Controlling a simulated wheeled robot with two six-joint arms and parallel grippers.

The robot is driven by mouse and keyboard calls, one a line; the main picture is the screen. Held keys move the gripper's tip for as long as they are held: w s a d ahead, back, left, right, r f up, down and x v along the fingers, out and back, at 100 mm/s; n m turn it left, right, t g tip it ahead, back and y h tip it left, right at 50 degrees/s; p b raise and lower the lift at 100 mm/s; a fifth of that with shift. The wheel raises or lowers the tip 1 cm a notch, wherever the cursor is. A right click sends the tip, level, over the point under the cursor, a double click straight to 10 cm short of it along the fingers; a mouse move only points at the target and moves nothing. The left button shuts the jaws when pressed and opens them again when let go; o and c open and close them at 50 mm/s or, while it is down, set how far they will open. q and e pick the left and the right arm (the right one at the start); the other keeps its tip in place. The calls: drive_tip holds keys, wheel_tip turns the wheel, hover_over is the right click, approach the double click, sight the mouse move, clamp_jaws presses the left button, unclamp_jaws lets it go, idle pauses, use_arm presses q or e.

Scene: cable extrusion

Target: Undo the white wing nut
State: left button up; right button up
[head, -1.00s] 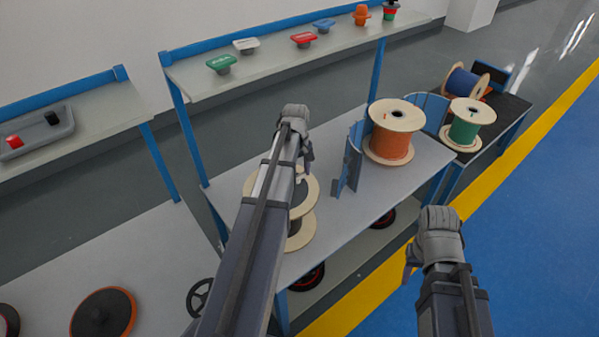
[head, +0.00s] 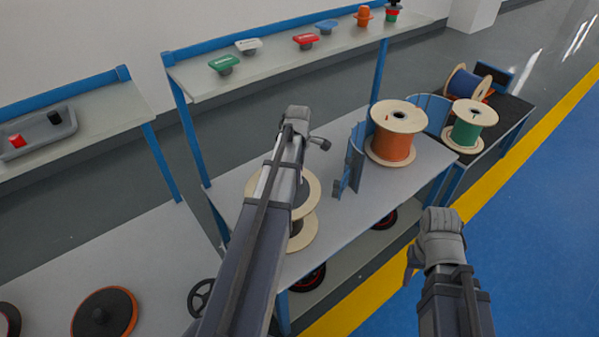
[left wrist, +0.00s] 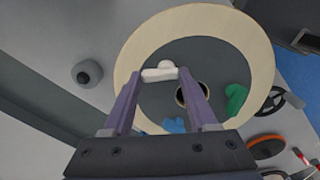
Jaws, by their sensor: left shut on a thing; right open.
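The white wing nut (left wrist: 160,73) is between the fingertips of my left gripper (left wrist: 160,76) in the left wrist view. The gripper is shut on it, above the dark face of a spool with a pale wooden rim (left wrist: 128,55). I cannot tell whether the nut still touches the spool. A green wing nut (left wrist: 236,100) and a partly hidden blue one (left wrist: 174,125) show on the same face. In the head view my left arm covers much of this spool (head: 312,190) and hides the nut. My right gripper (head: 412,262) is open and empty, off the table's front edge.
An orange spool (head: 391,146) and a blue curved panel (head: 356,150) stand right of my left gripper on the grey table (head: 345,222). A green spool (head: 467,133) stands further right. A shelf (head: 270,62) with coloured parts runs behind. The blue floor is clear.

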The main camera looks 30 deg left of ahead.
use_arm(q)
drive_tip(key=shift+s+n, duration=0.1)
drive_tip(key=shift+n, duration=1.5)
drive_tip(key=o, duration=1.4)
drive_tip(key=shift+r, duration=0.1)
wheel_tip(320, 180, up, 8)
drive_tip(key=p, duration=0.8)
drive_tip(key=shift+s, duration=0.15)
drive_tip(key=shift+f, duration=0.2)
